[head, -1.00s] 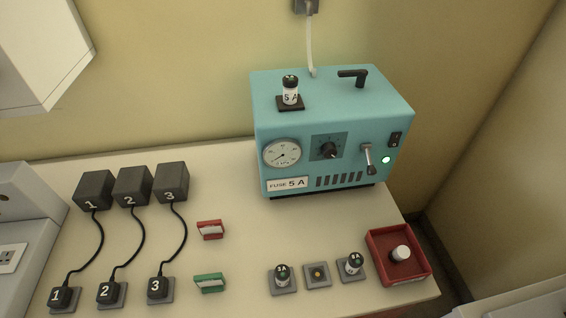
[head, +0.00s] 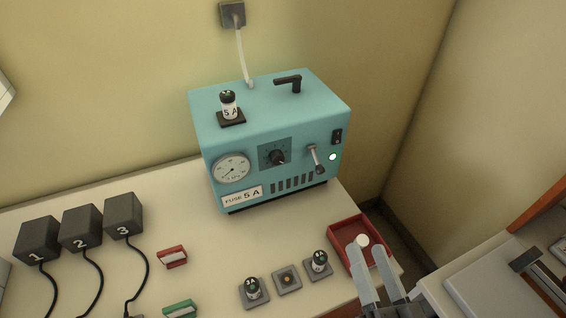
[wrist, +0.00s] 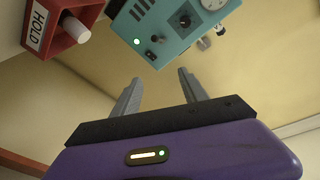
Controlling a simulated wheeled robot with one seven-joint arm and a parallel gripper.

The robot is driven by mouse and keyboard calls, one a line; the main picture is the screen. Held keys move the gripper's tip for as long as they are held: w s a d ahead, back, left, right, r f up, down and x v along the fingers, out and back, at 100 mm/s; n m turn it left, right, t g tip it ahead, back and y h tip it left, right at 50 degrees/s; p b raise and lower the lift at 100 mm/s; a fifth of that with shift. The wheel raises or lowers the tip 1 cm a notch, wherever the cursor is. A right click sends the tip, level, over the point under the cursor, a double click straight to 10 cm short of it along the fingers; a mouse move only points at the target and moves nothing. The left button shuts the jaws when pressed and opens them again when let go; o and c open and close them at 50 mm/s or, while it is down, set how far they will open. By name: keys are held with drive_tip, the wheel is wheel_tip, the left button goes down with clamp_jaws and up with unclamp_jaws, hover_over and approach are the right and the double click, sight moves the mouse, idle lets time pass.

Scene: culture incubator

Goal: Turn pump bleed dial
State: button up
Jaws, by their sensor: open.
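The pump is a teal box (head: 230,131) on the white counter. Its black bleed dial (head: 277,157) sits on a dark square plate in the middle of the front face, between the round gauge (head: 231,169) and a metal lever (head: 316,159). In the wrist view the dial (wrist: 185,20) shows upside down near the top. My gripper (head: 379,265) is open and empty, in front of the red tray at lower right, well apart from the dial. Its two grey fingers (wrist: 156,88) are spread in the wrist view.
The red tray (head: 337,233) holds a white cylinder (head: 362,240); its label reads HOLD (wrist: 38,28). Black numbered adapters (head: 124,216) stand at left. A 5 A fuse (head: 229,104) stands on the pump.

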sight(280, 161)
drive_tip(key=shift+w+a+r+m+g+y+p, duration=0.3)
drive_tip(key=shift+w+a+m+y, duration=0.55)
drive_tip(key=shift+w+a+m, duration=2.2)
drive_tip(key=shift+w+a+r+m+g+y+p, duration=0.2)
drive_tip(key=shift+w+a+m+g+y, duration=0.95)
drive_tip(key=shift+w, duration=3.25)
drive_tip(key=shift+w+a+r+m+t+y+p, duration=0.15)
drive_tip(key=shift+w+a+m+t+y+p, duration=0.25)
drive_tip(key=shift+w+a+m, duration=2.5)
drive_tip(key=shift+w+d, duration=0.5)
drive_tip(key=shift+w, duration=0.3)
drive_tip(key=shift+c, duration=0.4)
clamp_jaws()
